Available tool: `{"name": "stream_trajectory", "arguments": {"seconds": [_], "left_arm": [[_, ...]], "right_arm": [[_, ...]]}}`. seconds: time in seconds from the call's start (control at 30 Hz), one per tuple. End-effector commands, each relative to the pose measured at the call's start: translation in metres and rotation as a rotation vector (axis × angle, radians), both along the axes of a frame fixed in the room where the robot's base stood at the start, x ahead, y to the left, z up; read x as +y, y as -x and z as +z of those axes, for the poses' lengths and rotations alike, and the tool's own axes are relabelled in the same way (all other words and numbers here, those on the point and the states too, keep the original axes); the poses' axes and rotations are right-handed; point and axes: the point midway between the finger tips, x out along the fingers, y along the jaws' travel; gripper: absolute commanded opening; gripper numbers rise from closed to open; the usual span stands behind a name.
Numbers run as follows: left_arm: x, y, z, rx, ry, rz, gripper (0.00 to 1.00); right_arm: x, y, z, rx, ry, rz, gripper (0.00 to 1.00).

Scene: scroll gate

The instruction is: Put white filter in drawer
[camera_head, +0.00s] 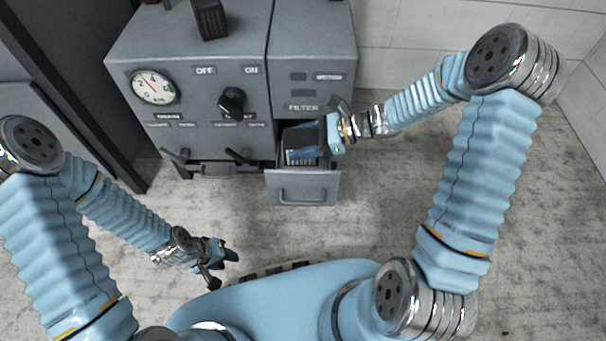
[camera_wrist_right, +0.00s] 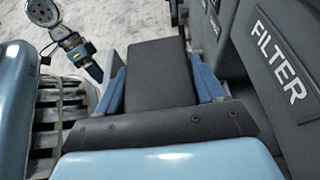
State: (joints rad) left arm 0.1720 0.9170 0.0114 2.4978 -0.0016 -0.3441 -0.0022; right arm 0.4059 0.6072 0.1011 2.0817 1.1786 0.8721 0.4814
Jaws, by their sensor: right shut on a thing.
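My right gripper (camera_head: 304,141) is at the open filter drawer (camera_head: 302,187), below the FILTER label on the cabinet. Its blue fingers are shut on a dark-looking block (camera_wrist_right: 158,75), seen between them in the right wrist view. In the head view a pale slotted face (camera_head: 301,158) shows just under the fingers, within the drawer opening. It seems to belong to the held block, which may be the filter; no plainly white filter shows. I cannot tell whether the block touches the drawer floor. My left gripper (camera_head: 228,253) hangs low over the floor, away from the cabinet, its jaws unclear.
The grey cabinet (camera_head: 190,100) carries a round gauge (camera_head: 154,87), a black knob (camera_head: 232,101) and several handles. A dark box (camera_head: 209,19) stands on top. A dark upright frame is at its left. Floor right of the drawer is clear.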

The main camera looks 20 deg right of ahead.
Motion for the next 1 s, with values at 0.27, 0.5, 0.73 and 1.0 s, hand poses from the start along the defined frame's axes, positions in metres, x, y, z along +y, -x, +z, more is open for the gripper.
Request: {"name": "stream_trajectory", "arguments": {"seconds": [0.27,0.5,0.73,1.0], "left_arm": [[0.000,-0.001,-0.021,-0.002,0.001,0.001,0.38],[0.000,-0.001,-0.027,-0.004,0.000,0.003,0.38],[0.000,-0.001,-0.037,-0.006,0.000,0.003,0.38],[0.000,-0.002,-0.036,-0.006,-0.001,0.003,0.38]], "right_arm": [[0.000,0.001,-0.050,0.003,-0.002,0.002,0.34],[0.000,0.000,-0.078,0.000,0.000,0.000,0.34],[0.000,0.000,-0.111,0.001,0.000,0.001,0.34],[0.000,0.000,-0.112,-0.001,0.000,0.001,0.34]]}}
